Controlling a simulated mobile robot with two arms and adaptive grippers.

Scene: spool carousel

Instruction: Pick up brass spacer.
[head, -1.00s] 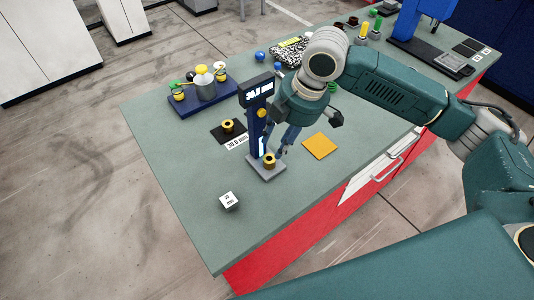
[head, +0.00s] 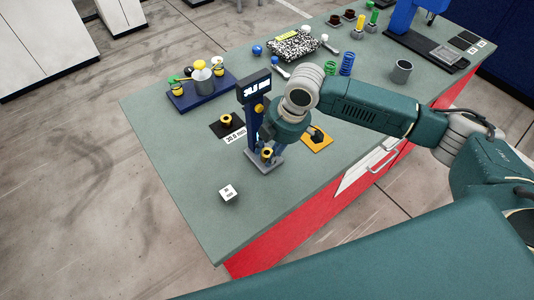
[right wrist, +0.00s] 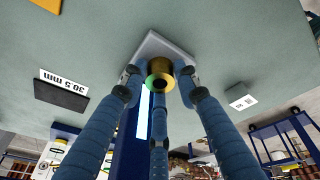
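A short brass spacer (head: 267,153) with a dark hole stands on the grey base plate (head: 254,165) of a blue gauge (head: 252,118) with a lit display. My right gripper (head: 266,158) is low over that plate, its blue fingers around the spacer. In the right wrist view the spacer (right wrist: 161,72) sits between the spread fingertips (right wrist: 160,78), with small gaps at its sides; contact is not clear. My left gripper is not in view.
A yellow-orange pad (head: 316,143) lies just right of my gripper. A blue tray (head: 204,94) with several parts is behind left.

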